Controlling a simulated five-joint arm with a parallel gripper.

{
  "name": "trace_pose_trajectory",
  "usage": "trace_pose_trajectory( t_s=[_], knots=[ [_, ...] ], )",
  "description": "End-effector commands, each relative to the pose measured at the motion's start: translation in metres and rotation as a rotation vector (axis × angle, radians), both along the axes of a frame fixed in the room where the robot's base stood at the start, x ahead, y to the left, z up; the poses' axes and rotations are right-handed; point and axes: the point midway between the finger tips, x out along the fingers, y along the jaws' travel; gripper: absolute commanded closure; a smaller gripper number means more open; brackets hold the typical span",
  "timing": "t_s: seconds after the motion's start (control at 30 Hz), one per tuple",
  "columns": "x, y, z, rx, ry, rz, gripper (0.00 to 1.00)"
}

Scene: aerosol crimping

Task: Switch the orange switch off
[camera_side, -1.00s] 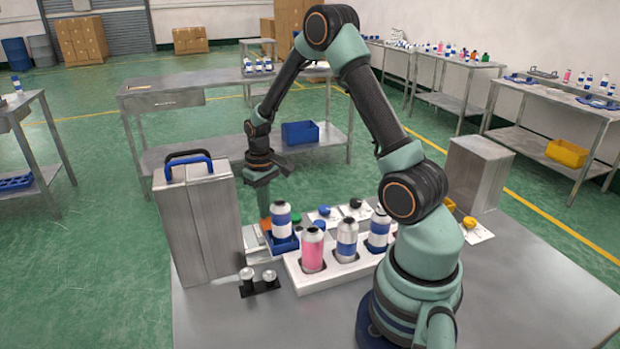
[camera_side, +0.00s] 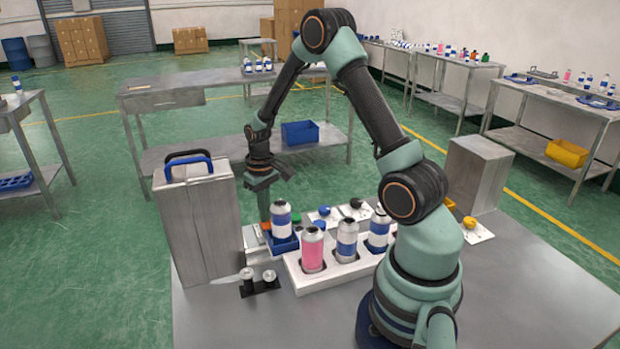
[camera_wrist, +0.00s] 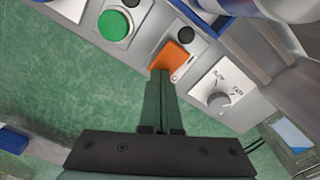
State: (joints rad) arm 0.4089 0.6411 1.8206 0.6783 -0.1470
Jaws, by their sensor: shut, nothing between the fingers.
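The orange switch (camera_wrist: 169,57) is a small square rocker on a grey panel in the wrist view, with small markings beside it. In the side view only a sliver of the orange switch (camera_side: 265,226) shows behind my fingers. My gripper (camera_wrist: 160,74) is shut and empty. Its fingertips are at the lower-left edge of the switch in the wrist view and overlap it; I cannot tell whether they press on it. In the side view my gripper (camera_side: 264,218) points straight down beside the bottle in the blue holder.
On the same panel are a green button (camera_wrist: 115,25) and a rotary knob (camera_wrist: 219,99). A blue holder with a bottle (camera_side: 281,219) stands close by. A grey box with a blue handle (camera_side: 200,220) is to the left. A white rack (camera_side: 320,279) holds several bottles.

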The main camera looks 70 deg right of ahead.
Motion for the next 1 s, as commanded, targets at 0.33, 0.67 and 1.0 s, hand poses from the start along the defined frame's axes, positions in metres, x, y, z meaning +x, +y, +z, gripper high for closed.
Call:
trace_pose_trajectory(
  t_s=[0.33, 0.67, 1.0],
  knots=[
    [0.000, 0.000, 0.009, 0.000, 0.001, 0.000, 1.00],
    [0.000, 0.000, 0.033, 0.000, 0.000, 0.000, 1.00],
    [0.000, 0.000, 0.054, 0.000, 0.001, 0.000, 1.00]
  ],
)
